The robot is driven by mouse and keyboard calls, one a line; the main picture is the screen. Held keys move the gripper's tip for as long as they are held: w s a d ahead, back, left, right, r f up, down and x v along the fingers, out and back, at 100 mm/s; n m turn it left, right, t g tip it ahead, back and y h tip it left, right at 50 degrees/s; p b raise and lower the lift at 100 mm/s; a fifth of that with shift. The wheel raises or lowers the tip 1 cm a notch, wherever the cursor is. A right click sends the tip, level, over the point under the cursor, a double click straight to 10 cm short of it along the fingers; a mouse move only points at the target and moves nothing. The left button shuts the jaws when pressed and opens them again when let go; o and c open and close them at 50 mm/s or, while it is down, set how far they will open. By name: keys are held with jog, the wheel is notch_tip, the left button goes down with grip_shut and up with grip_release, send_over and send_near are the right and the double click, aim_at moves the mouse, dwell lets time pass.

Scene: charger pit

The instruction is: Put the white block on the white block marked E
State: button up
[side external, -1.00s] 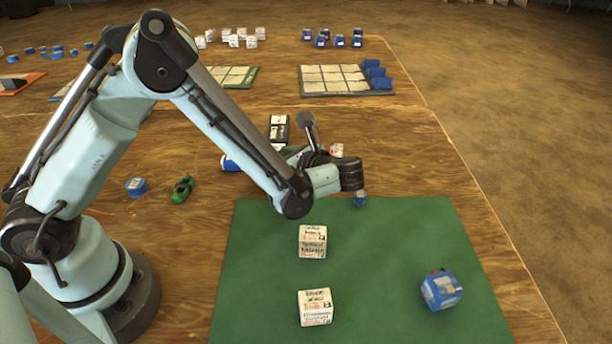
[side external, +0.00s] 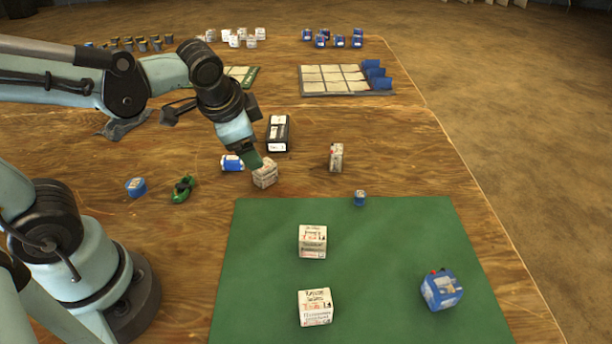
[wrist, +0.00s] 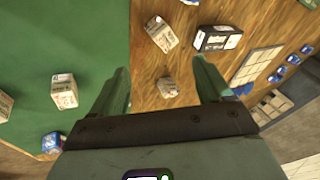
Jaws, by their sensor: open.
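Two white blocks sit on the green mat (side external: 390,250), one farther back (side external: 312,241) and one nearer the front (side external: 315,307). Another white block (side external: 336,157) stands on the wood behind the mat. A further white block (side external: 265,173) is left of it, just under my gripper (side external: 257,161). In the wrist view my gripper (wrist: 161,65) is open with nothing held. That white block (wrist: 160,35) shows beyond the fingertips, and another white block (wrist: 167,88) lies lower between the fingers. The print is too small for me to find the E.
A black box (side external: 278,133) and a blue-and-white item (side external: 232,163) are close to my gripper. A blue block (side external: 441,290) is on the mat, a small blue one (side external: 360,198) at its back edge. A green object (side external: 183,189) lies left. The mat's middle is clear.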

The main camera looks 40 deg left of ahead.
jog(key=s+n+t+h, duration=0.1)
jog(key=n, duration=0.1)
jog(key=s+d+r+n+t+h, duration=0.1)
jog(key=n, duration=0.1)
jog(key=shift+s+d+n, duration=0.2)
jog(key=shift+n, duration=0.2)
jog(key=shift+d+r+n, duration=0.1)
jog(key=shift+n, duration=0.2)
jog(key=shift+c, duration=1.1)
jog(key=g, duration=0.7)
send_over(264, 169)
jog(key=w+a, duration=0.1)
jog(key=a, duration=0.1)
jog(key=f, duration=0.7)
jog(key=shift+w+d+f, duration=0.15)
jog(key=shift+d+f, duration=0.05)
jog(key=shift+f, duration=0.2)
jog(key=shift+d+f, duration=0.2)
jog(key=shift+f, duration=2.55)
jog(key=shift+c, duration=0.2)
